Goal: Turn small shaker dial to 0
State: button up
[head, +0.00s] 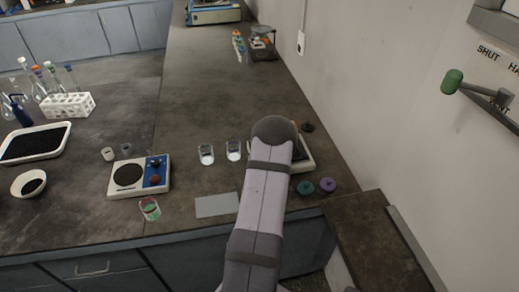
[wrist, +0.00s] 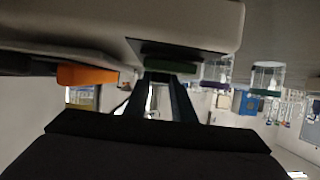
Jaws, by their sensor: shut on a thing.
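The pale shaker (head: 306,154) is mostly hidden behind my arm in the head view; only its right part shows. In the wrist view its cream body (wrist: 190,22) fills the top, close to the camera. My gripper (wrist: 171,78) points at the body's edge, its two dark fingers shut on a dark green piece (wrist: 172,66), which looks like the dial. An orange part (wrist: 87,75) sticks out to the left of the fingers. No dial mark or number is readable. My gripper is hidden in the head view.
A hotplate with a blue panel (head: 157,172) stands to the left on the bench. Two clear cups (head: 206,154) stand near my arm, and a grey plate (head: 216,205) lies in front. Green (head: 306,187) and purple (head: 327,185) round pieces lie at right, near the wall.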

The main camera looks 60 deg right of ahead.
jog(key=shift+d+r, duration=0.1)
jog(key=shift+r, duration=0.05)
jog(key=o, duration=1.1)
jog(key=shift+c, duration=0.2)
jog(key=shift+s, duration=0.1)
jog(key=shift+b+v, duration=0.95)
jog(key=shift+v, duration=2.65)
